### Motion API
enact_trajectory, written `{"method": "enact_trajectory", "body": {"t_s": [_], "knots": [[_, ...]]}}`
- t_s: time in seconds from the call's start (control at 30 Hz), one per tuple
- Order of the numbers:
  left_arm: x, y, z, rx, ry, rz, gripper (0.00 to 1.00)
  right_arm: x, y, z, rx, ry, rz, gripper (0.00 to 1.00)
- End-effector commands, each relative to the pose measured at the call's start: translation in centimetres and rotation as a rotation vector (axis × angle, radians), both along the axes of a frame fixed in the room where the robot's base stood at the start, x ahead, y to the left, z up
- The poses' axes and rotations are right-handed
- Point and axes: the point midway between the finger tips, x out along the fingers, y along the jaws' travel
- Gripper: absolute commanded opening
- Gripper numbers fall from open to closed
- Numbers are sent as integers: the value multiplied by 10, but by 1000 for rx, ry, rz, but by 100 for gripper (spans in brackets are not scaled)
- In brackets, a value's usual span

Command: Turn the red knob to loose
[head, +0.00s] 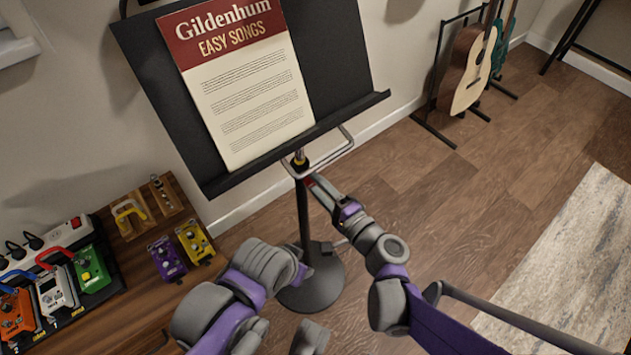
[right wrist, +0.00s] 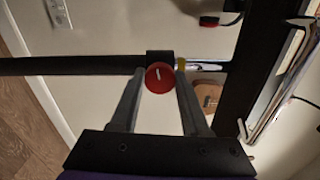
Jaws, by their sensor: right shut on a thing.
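The red knob (right wrist: 159,77) sits on the dark post of the music stand (head: 304,215). In the right wrist view it is round with a short white mark that stands nearly upright, leaning slightly right. My right gripper (head: 309,181) reaches the post just below the stand's desk. In the right wrist view its two grey fingers (right wrist: 160,85) are on either side of the knob, shut on it. In the head view the knob is mostly hidden by the gripper. My left arm shows at the bottom centre, but its fingers do not show.
The stand's black desk (head: 150,80) with a songbook (head: 248,90) hangs close above my right gripper. A wooden bench (head: 150,298) with several pedals is at the left. Guitars (head: 468,70) stand far right.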

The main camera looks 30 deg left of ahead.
Motion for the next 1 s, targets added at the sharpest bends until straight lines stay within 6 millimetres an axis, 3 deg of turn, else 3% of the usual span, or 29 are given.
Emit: {"method": "enact_trajectory", "body": {"t_s": [0.6,1.0], "knots": [[-1,0,14,0,-5,0,50,0,0,0,-216,-517,0,0],[-2,0,18,0,-6,0,50,0,-1,-1,-294,-707,0,0]]}}
